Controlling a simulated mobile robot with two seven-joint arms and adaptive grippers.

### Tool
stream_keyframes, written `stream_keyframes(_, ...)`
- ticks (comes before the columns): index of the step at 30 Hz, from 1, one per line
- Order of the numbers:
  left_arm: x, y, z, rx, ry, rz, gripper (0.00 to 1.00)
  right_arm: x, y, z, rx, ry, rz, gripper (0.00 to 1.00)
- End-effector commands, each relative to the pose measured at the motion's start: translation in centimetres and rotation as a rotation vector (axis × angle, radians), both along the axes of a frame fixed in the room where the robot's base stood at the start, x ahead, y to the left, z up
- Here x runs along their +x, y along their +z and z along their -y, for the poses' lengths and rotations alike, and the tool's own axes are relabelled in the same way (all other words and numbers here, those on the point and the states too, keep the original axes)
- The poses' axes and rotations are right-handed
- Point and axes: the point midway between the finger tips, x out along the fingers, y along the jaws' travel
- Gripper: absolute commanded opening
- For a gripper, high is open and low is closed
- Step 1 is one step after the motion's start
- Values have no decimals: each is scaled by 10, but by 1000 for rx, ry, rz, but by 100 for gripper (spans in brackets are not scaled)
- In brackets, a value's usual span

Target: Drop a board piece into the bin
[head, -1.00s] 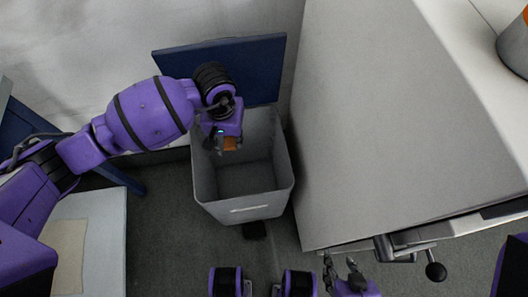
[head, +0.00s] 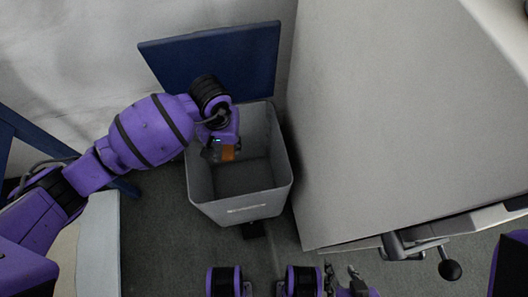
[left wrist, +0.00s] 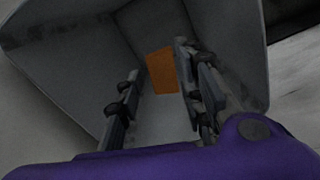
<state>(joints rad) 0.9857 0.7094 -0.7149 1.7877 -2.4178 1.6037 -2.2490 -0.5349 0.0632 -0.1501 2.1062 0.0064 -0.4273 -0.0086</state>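The grey bin (head: 240,210) stands on the floor, its mouth facing up. My left gripper (head: 214,151) reaches down into the mouth of the bin. In the left wrist view its two fingers (left wrist: 158,85) stand apart. The orange-brown board piece (left wrist: 162,72) shows between and beyond the fingertips, inside the bin's walls. A gap shows between the piece and the left finger; whether it touches the right finger I cannot tell. In the head view the board piece (head: 228,153) is just beside the gripper. My right gripper (head: 342,277) is open and empty at the bottom.
A blue panel (head: 215,60) stands upright behind the bin. A large light-grey cabinet side (head: 380,120) rises close on the bin's right. A crank handle (head: 448,268) sticks out at lower right. A pale surface (head: 100,240) is at lower left.

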Motion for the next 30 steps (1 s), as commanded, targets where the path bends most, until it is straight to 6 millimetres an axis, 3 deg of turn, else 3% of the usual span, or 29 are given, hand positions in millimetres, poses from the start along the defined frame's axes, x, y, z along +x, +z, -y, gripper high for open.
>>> stream_keyframes(2, -1, -1, -1, 0, 1, -2, 50, -1, 0, 0, -1, -1, -1, 40)
stream_keyframes(14, 0, 5, -1, 1, 0, -1, 50, -1, 0, 1, -1, -4, -2, 40)
stream_keyframes(30, 1, 106, 0, 1, -1, 3, 50, 0, 0, 0, -1, -1, -1, 40)
